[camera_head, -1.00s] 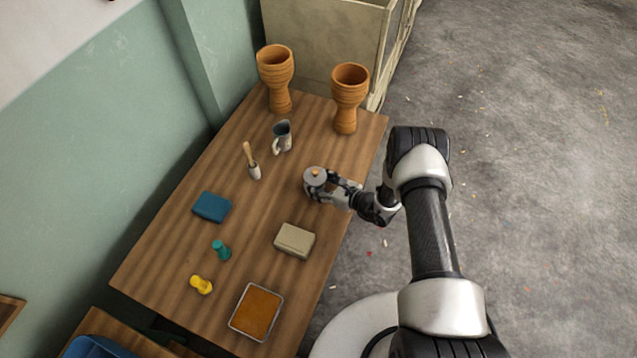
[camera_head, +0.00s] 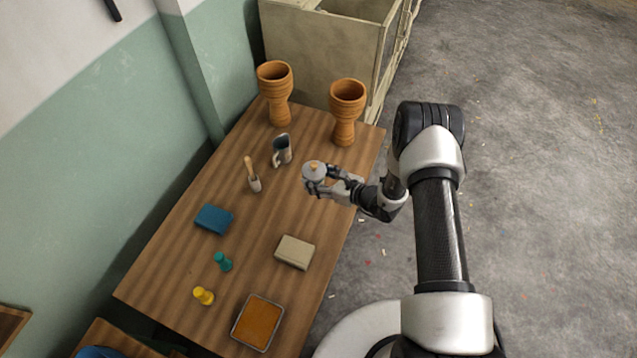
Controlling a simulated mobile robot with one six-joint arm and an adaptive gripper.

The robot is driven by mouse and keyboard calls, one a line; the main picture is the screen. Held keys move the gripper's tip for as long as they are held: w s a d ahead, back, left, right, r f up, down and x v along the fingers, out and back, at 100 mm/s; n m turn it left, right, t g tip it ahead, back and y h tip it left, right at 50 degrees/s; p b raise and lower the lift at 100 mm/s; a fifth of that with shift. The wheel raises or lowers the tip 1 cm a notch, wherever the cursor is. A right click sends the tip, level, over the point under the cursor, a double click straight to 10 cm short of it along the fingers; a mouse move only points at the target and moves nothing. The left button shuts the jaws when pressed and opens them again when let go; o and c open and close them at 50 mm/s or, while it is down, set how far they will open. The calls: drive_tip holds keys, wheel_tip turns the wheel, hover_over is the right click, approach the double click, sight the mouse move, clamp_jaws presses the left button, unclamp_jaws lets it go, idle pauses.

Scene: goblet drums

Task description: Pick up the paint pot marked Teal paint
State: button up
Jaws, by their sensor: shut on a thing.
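My gripper (camera_head: 318,180) is shut on a small round pot (camera_head: 313,168) with a grey lid and an orange spot on top. The fingers reach it from the right and cover part of its side. The pot is upright and appears to be held a little above the wooden table (camera_head: 185,255), near its right edge. No marking on the pot is readable, so I cannot tell whether it says Teal paint.
Two goblet drums (camera_head: 276,92) (camera_head: 346,108) stand at the far end. A mug (camera_head: 282,149) and a pestle in a small cup (camera_head: 253,176) are left of the pot. A blue block (camera_head: 213,219), beige block (camera_head: 295,252), teal piece (camera_head: 222,261), yellow piece (camera_head: 203,295) and orange-filled tray (camera_head: 257,322) lie nearer.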

sight(318, 173)
drive_tip(key=shift+r+p, duration=1)
drive_tip(key=shift+r, duration=3.6)
drive_tip(key=shift+r, duration=0.15)
wheel_tip(318, 173, up, 12)
drive_tip(key=p, duration=0.7)
drive_tip(key=shift+d, duration=0.15)
